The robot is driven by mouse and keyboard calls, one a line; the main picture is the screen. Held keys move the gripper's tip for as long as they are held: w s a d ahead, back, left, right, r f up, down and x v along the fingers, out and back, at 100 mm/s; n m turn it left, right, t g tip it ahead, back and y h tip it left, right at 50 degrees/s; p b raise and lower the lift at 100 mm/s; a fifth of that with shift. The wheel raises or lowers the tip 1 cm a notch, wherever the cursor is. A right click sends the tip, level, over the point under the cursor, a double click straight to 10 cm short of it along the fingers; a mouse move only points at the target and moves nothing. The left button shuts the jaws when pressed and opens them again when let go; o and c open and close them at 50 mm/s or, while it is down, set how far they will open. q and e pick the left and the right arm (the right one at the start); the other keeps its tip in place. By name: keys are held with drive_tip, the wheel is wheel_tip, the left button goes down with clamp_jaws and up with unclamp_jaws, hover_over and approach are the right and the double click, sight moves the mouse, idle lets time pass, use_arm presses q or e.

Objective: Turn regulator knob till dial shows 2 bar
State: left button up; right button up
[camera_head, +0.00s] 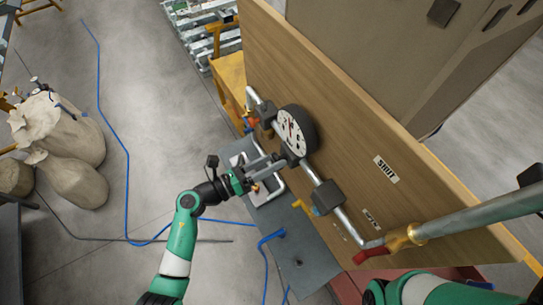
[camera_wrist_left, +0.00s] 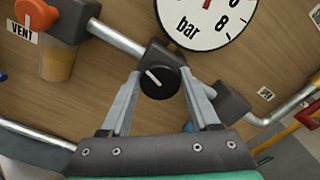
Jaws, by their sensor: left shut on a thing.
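The black regulator knob (camera_wrist_left: 160,82) has a white line pointing to the upper left. It sits on a dark block in the metal pipe, just below the gauge. My left gripper (camera_head: 280,161) reaches the board from the left; in the left wrist view its two fingers (camera_wrist_left: 162,88) stand on both sides of the knob, shut on it. The round white pressure gauge (camera_wrist_left: 205,20) shows "bar", 6 and 8, with a bit of red needle at the top edge; the rest is cut off. In the head view the gauge (camera_head: 292,133) is too small to read. My right gripper is out of view.
An orange valve handle (camera_wrist_left: 36,14) marked VENT is on the pipe at the left. A red handle (camera_head: 371,256) on a brass valve sits lower right, near a SHUT label (camera_head: 386,169). My right arm is at the bottom right. Blue hoses lie on the floor.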

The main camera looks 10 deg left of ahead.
use_arm(q)
drive_tip(key=n+p, duration=0.2)
drive_tip(key=n, duration=0.1)
drive_tip(key=shift+r+n, duration=0.1)
drive_tip(key=shift+n, duration=0.2)
drive_tip(key=shift+f+n+p, duration=0.2)
drive_tip(key=shift+n+p, duration=0.55)
drive_tip(key=shift+n, duration=0.85)
drive_tip(key=o, duration=1.3)
drive_tip(key=shift+a, duration=0.1)
drive_tip(key=v, duration=1.1)
drive_tip(key=shift+s+a, duration=0.15)
drive_tip(key=shift+a, duration=0.05)
